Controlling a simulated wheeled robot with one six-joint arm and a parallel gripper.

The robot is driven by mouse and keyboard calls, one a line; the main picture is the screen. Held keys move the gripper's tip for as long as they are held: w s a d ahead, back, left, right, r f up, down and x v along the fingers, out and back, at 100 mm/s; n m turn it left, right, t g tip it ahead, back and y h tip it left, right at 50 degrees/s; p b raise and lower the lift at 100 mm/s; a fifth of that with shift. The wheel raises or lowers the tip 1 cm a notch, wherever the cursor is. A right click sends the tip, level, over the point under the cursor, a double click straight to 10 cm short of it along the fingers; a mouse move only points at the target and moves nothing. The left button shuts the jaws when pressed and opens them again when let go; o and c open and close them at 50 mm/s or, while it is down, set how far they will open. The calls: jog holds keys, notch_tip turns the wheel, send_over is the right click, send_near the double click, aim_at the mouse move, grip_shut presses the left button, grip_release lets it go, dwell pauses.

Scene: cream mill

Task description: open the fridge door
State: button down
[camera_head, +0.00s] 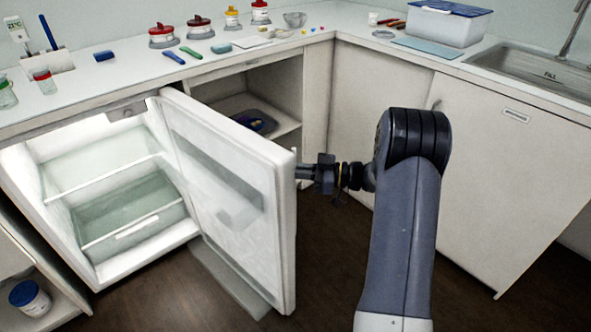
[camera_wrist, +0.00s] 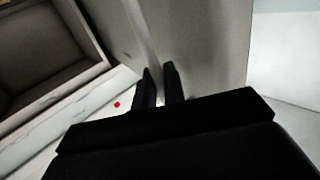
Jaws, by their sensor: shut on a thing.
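The white fridge door (camera_head: 222,185) stands wide open in the head view, swung out to the right, with its inner side facing the camera. The lit fridge interior (camera_head: 115,160) shows a glass shelf and a clear drawer. My gripper (camera_head: 303,172) is at the door's outer side, near its free edge. In the wrist view its two fingers (camera_wrist: 159,72) are close together on the pale, bar-like door handle (camera_wrist: 143,35).
An open cupboard (camera_head: 262,105) with a dark dish inside is behind the door. Closed cabinets (camera_head: 510,150) stand at the right below the sink (camera_head: 540,70). The counter above holds jars and a lidded box (camera_head: 447,25). Dark floor (camera_head: 330,240) is clear between door and cabinets.

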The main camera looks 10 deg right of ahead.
jog(key=shift+w+a+r, duration=0.1)
jog(key=shift+r, duration=0.1)
jog(key=c, duration=1.6)
grip_release()
jog(key=shift+a, duration=0.15)
jog(key=shift+f, duration=0.1)
jog(key=p+v, duration=0.1)
jog(key=v, duration=1)
jog(key=shift+a, duration=0.1)
